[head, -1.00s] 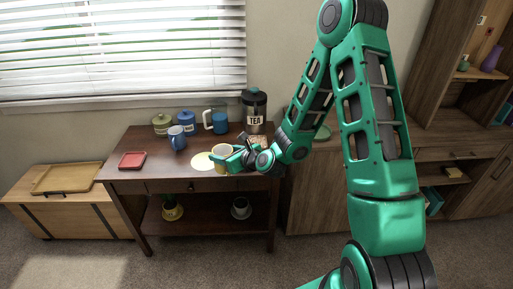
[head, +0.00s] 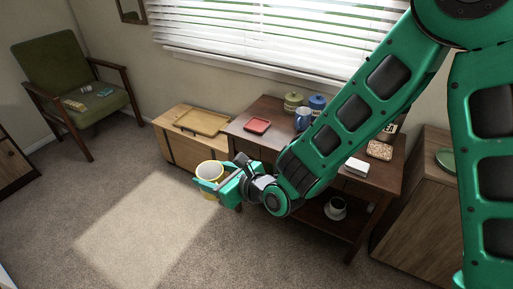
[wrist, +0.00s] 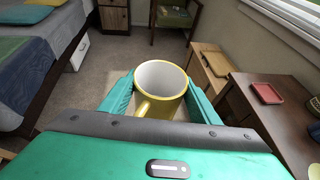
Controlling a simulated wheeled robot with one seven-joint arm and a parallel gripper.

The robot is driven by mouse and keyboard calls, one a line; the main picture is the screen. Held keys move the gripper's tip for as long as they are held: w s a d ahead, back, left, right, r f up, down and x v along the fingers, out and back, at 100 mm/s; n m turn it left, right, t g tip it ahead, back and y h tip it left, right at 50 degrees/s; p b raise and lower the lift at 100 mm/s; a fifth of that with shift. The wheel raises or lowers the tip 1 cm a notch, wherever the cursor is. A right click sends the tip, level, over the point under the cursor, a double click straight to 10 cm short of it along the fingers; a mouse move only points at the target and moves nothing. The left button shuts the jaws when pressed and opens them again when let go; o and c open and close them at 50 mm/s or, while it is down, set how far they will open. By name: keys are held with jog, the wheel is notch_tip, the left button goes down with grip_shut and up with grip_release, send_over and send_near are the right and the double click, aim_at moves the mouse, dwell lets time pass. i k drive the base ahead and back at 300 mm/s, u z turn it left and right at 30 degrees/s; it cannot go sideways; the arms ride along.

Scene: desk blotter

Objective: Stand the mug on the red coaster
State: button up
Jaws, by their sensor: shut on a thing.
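The yellow mug (head: 209,171) with a white inside is held upright in my gripper (head: 217,180), in the air in front of the table's left part. In the wrist view the mug (wrist: 160,85) sits between the two green fingers, its handle toward me. The red coaster (head: 257,125), a square with a raised rim, lies on the dark table's left end, up and to the right of the mug. It also shows in the wrist view (wrist: 267,93) at the right, apart from the mug. Nothing stands on the coaster.
The dark table (head: 240,132) also bears a blue mug (head: 303,119), canisters (head: 293,102) and a white box (head: 356,167). A low wooden chest (head: 180,142) with a tray (head: 202,122) stands left of it. A green armchair (head: 60,75) stands far left. Open carpet lies in front.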

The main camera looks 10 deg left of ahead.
aim_at(258, 127)
jog(key=u, duration=1)
jog(key=i, duration=1.3)
jog(key=z, duration=1.45)
